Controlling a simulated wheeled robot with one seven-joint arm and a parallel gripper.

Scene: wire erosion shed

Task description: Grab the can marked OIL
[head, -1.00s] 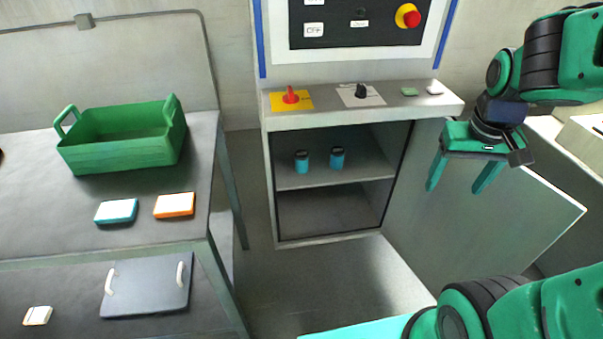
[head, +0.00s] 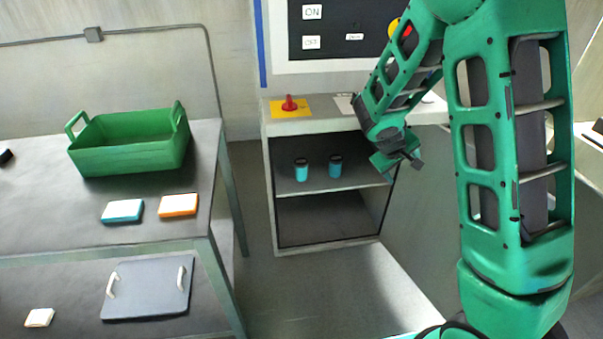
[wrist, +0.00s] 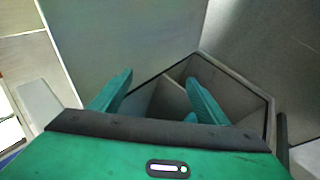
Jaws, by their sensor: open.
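Two small blue cans with dark tops stand upright on the upper shelf of the open cabinet in the head view: a left can (head: 301,170) and a right can (head: 335,166). No marking is readable on either, so I cannot tell which is OIL. My gripper (head: 390,172) is at the cabinet's right side, right of the cans and apart from them. In the wrist view my gripper (wrist: 160,77) has its fingers spread with nothing visible gripped. A small teal patch beside the right finger there is unclear.
The cabinet (head: 268,190) has a shelf, side walls and an open door (head: 425,200) on its right. A red switch (head: 289,103) sits on its top. A table at left holds a green crate (head: 130,160), a teal box (head: 122,211) and an orange box (head: 178,205).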

